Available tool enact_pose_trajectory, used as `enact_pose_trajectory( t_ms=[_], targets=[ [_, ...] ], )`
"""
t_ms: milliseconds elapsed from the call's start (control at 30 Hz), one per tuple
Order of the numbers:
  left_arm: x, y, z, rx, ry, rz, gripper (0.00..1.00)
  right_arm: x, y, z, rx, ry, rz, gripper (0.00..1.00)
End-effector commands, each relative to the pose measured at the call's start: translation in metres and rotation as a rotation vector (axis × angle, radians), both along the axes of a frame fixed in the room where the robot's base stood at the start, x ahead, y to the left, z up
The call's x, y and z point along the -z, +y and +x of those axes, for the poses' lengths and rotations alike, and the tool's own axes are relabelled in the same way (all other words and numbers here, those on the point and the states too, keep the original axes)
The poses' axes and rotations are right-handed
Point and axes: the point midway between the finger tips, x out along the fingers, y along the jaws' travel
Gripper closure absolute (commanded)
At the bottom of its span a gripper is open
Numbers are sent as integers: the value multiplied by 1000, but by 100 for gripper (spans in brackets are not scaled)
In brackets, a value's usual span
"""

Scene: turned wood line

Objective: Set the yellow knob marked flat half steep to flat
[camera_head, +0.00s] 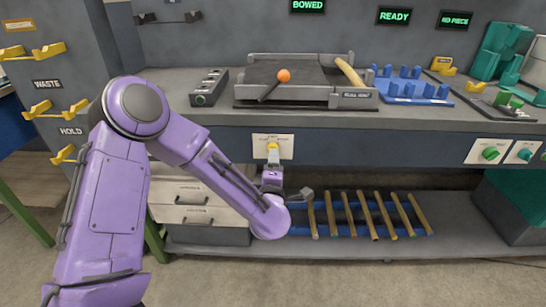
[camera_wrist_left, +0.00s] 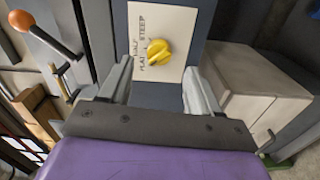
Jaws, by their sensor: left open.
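The yellow knob (camera_head: 272,146) sits on a white label plate (camera_head: 285,140) on the front face of the bench. In the left wrist view, the knob (camera_wrist_left: 158,52) lies ahead, between and beyond the fingers, and the plate (camera_wrist_left: 178,22) carries the words flat, half and steep along one side. Which word the knob points to I cannot tell clearly. My left gripper (camera_head: 272,168) is just below the knob in the head view. In the wrist view the left gripper (camera_wrist_left: 158,80) is open, with a finger either side and nothing between them. My right gripper is not in view.
A machine with an orange-balled lever (camera_head: 284,76) stands on the bench above the knob. A blue rack of wooden rods (camera_head: 360,232) lies on the lower shelf. Drawers (camera_head: 190,193) are behind my left arm. Green and teal knobs (camera_head: 490,153) sit on plates at the right.

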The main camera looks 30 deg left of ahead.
Motion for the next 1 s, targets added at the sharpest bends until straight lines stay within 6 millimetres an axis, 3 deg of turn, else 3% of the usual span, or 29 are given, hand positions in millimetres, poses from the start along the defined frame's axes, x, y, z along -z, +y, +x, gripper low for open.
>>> enact_pose_trajectory(
  t_ms=[100,300,867,967,1000],
  targets=[
    [0,-15,-23,4,1,2,37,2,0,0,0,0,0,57],
    [0,-27,-44,0,0,1,37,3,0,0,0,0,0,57],
    [0,-29,-45,6,9,11,37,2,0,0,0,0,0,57],
    [12,-40,-40,81,112,79,37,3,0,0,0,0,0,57],
    [27,-47,-41,139,205,140,37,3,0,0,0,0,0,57]
  ],
)
